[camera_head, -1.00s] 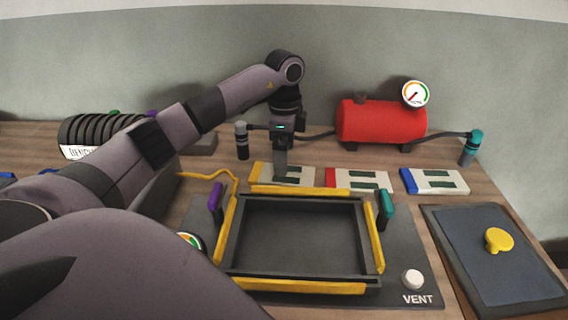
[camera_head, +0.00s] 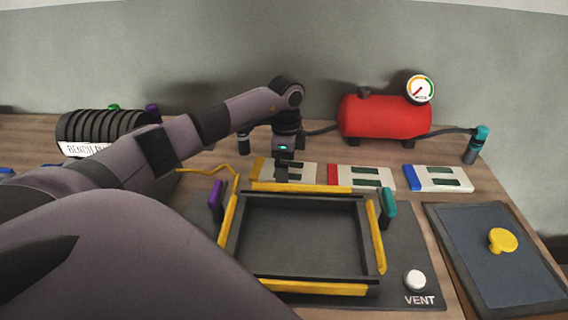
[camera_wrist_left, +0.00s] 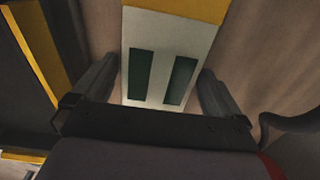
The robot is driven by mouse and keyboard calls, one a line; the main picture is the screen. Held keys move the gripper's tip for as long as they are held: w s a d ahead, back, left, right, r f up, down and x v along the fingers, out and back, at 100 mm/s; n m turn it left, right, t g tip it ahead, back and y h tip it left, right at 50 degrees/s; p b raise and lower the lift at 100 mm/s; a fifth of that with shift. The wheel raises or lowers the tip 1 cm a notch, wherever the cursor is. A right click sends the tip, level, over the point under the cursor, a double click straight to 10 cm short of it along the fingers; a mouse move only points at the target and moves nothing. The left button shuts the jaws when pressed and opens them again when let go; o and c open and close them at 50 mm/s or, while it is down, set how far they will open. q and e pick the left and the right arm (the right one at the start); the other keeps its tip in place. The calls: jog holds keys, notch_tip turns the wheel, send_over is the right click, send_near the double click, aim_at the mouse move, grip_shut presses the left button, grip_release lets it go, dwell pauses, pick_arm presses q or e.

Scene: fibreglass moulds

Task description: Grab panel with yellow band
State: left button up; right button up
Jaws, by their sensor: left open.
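The panel with the yellow band (camera_head: 304,173) lies flat on the table behind the black frame, a pale board with two dark green slots. In the left wrist view the panel (camera_wrist_left: 168,48) has its yellow band at the top. My left gripper (camera_head: 282,178) is low over this panel in the head view. In the left wrist view its open fingers (camera_wrist_left: 157,85) stand on either side of the panel, with a gap between them. Whether they touch its edges I cannot tell. My right gripper is not in view.
A red-band panel (camera_head: 372,178) and a blue-band panel (camera_head: 450,179) lie to the right. A black frame with yellow edges (camera_head: 312,288) stands in front, with purple (camera_head: 216,197) and teal (camera_head: 389,201) handles. A red tank (camera_head: 385,120) stands behind.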

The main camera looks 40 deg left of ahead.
pick_arm(q)
jog(key=c, duration=0.8)
jog(key=shift+c, duration=0.2)
jog(key=shift+r, duration=0.15)
notch_tip(320, 180, up, 20)
jog(key=p, duration=0.2)
